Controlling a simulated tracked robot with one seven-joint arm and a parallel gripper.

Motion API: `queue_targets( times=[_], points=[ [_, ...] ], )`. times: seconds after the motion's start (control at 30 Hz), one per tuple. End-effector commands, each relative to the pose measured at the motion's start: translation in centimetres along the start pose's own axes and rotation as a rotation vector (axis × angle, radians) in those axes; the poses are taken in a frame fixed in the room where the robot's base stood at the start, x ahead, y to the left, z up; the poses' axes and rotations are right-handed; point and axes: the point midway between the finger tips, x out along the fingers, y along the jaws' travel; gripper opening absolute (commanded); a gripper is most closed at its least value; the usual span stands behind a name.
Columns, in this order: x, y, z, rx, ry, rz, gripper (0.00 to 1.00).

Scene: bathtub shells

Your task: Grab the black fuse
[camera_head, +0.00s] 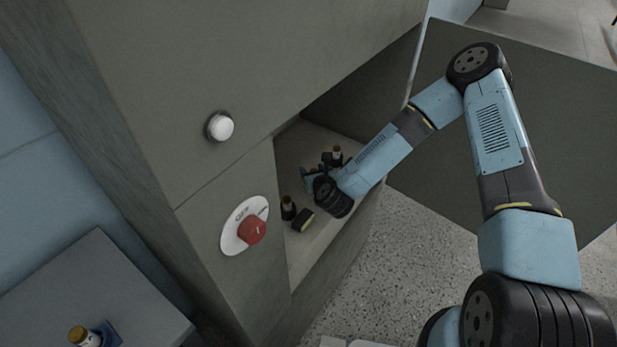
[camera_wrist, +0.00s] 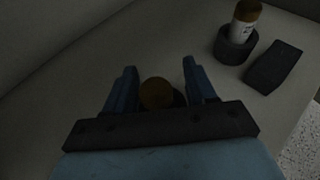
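In the wrist view the two blue fingers of my gripper (camera_wrist: 160,88) are spread apart. A round, brown-topped fuse (camera_wrist: 157,93) shows between them, with a dark shape just behind it. Its lower part is hidden, and I cannot tell whether either finger touches it. In the head view my gripper (camera_head: 311,177) reaches low inside the open cabinet.
A black block (camera_head: 303,220) lies beside the dark fuse. The wrist view shows a white, brown-topped fuse (camera_wrist: 246,20) in a black round base, beside a black block (camera_wrist: 273,67). A red switch (camera_head: 252,230) sits on the cabinet front. Another fuse (camera_head: 80,336) stands on a grey surface at lower left.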

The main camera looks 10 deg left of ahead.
Motion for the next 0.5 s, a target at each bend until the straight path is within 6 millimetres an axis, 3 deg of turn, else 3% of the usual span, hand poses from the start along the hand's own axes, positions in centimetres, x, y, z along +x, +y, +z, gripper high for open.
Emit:
queue_targets(
  times=[0.07, 0.5],
  points=[
    [-0.01, 0.00, 0.00, 0.000, 0.000, 0.000, 0.47],
    [-0.03, -0.02, 0.00, 0.000, 0.000, 0.000, 0.05]
  ],
)
